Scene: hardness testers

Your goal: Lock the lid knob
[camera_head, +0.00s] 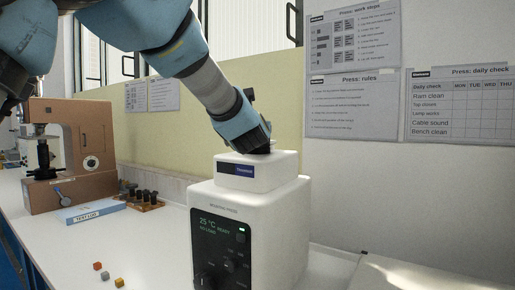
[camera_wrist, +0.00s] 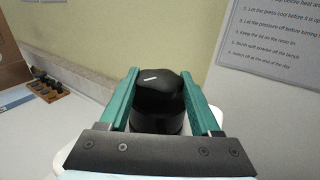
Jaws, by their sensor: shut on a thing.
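The lid knob (camera_wrist: 159,92) is black and rounded, with a white mark on its top. In the wrist view it sits between the two green fingers of my gripper (camera_wrist: 160,97), which is shut on it. In the head view my gripper (camera_head: 259,146) points down onto the top of the white mounting press (camera_head: 270,225), and the knob is hidden there. The lid (camera_head: 256,172) is white with a dark blue label and rests on the press body. The press display reads 25 °C and READY.
A brown hardness tester (camera_head: 75,150) stands at the left. A blue box (camera_head: 92,212) and a wooden rack (camera_head: 146,204) with black pieces lie beside it. Several small cubes (camera_head: 107,274) are on the white bench (camera_head: 150,255). Posters hang on the wall behind.

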